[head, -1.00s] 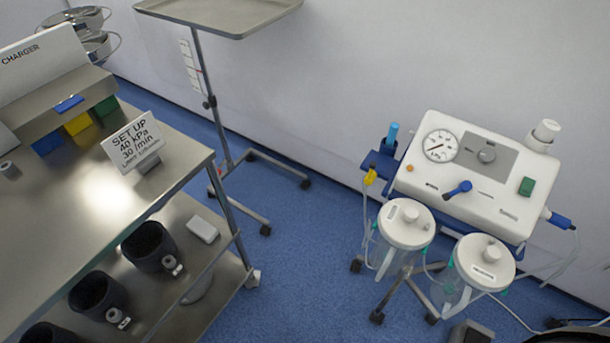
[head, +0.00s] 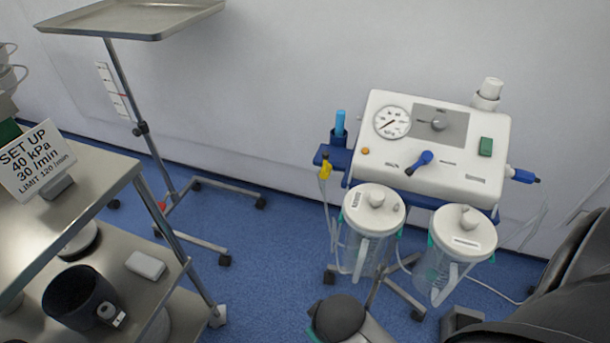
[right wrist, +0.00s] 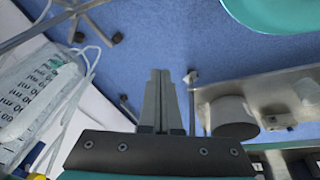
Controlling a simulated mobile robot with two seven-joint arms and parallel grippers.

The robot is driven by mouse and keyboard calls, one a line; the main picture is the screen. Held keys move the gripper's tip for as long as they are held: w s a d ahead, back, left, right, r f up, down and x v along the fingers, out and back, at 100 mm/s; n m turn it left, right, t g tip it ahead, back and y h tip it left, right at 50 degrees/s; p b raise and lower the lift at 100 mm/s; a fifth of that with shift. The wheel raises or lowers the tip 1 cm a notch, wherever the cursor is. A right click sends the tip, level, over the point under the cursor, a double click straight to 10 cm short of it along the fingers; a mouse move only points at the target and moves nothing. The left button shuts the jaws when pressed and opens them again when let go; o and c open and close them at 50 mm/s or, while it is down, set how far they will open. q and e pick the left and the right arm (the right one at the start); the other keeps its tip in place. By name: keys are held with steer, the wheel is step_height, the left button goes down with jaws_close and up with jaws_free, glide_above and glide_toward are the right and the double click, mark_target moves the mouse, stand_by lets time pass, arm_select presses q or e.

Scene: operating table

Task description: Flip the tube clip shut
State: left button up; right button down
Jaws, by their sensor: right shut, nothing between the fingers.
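A small yellow piece (head: 325,168), which looks like the tube clip, sits at the left side of the white suction unit (head: 395,170), beside the blue bracket. A thin tube runs down from it toward the left canister (head: 372,212). It is too small to tell how far the clip is open. My right gripper (right wrist: 160,75) shows in the right wrist view with its fingers together and empty, over the blue floor and apart from the clip. The clip is not clear in that view. My left gripper is not in view.
The right canister (head: 462,235) hangs beside the left one. A steel trolley (head: 95,215) with a set-up sign (head: 35,160) stands at left, and a tray stand (head: 130,22) is behind it. Blue floor (head: 270,255) is open between trolley and suction unit.

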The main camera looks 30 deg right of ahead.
mark_target(326, 162)
steer(key=w+d+r+n+t+h+b, duration=0.1)
steer(key=w+d+r+h+b, duration=0.1)
steer(key=w+d+h, duration=0.3)
steer(key=w+r+n+t+h+b, duration=0.1)
steer(key=w+r+h, duration=0.2)
steer(key=w, duration=0.4)
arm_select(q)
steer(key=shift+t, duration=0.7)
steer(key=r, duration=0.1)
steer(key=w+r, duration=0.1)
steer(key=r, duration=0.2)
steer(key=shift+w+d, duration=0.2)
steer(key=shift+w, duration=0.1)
arm_select(e)
steer(key=w+a+r+n+t+h, duration=0.2)
steer(key=w+r+n+t+h, duration=0.3)
steer(key=w+r, duration=0.5)
steer(key=shift+w+r+t+h, duration=0.25)
steer(key=shift+w+t, duration=0.25)
steer(key=shift+w, duration=0.4)
steer(key=shift+f, duration=0.1)
